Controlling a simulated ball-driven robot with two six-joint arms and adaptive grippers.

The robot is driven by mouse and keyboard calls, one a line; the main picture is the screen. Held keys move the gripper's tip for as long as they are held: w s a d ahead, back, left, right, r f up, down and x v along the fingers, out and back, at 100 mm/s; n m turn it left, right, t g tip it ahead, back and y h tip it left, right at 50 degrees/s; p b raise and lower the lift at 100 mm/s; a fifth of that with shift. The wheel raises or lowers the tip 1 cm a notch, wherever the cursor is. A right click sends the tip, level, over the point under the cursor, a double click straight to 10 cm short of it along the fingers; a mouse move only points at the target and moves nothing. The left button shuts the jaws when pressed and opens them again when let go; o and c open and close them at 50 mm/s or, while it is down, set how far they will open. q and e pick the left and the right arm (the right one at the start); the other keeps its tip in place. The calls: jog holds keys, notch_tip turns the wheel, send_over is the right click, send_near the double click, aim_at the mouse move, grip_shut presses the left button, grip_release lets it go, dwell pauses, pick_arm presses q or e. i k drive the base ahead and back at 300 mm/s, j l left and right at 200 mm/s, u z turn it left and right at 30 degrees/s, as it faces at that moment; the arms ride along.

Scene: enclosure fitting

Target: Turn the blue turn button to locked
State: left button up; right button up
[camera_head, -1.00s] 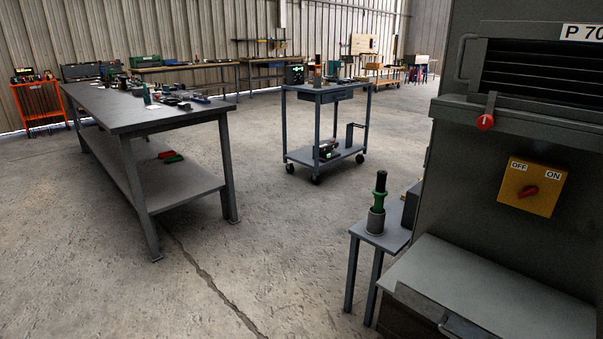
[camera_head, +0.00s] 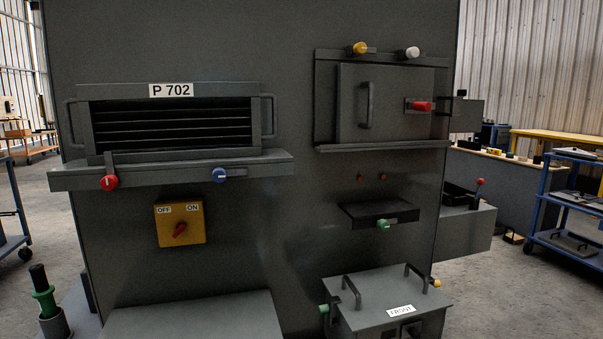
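The blue turn button (camera_head: 219,174) sits on the front of the ledge under the slatted panel (camera_head: 180,126) marked P 702. Its dark lever points sideways to the right, along the ledge. A red turn button (camera_head: 109,182) sits on the same ledge to the left, with its lever pointing up against the panel. Neither of my grippers shows in the head view.
A yellow OFF/ON switch (camera_head: 180,224) is below the ledge. On the right are a door (camera_head: 385,103) with yellow, white and red knobs, a small shelf (camera_head: 378,213) with a green knob, and a box (camera_head: 388,303) labelled FRONT. A grey surface (camera_head: 196,318) juts out low in front.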

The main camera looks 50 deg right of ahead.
aim_at(220, 175)
jog(key=z, duration=1)
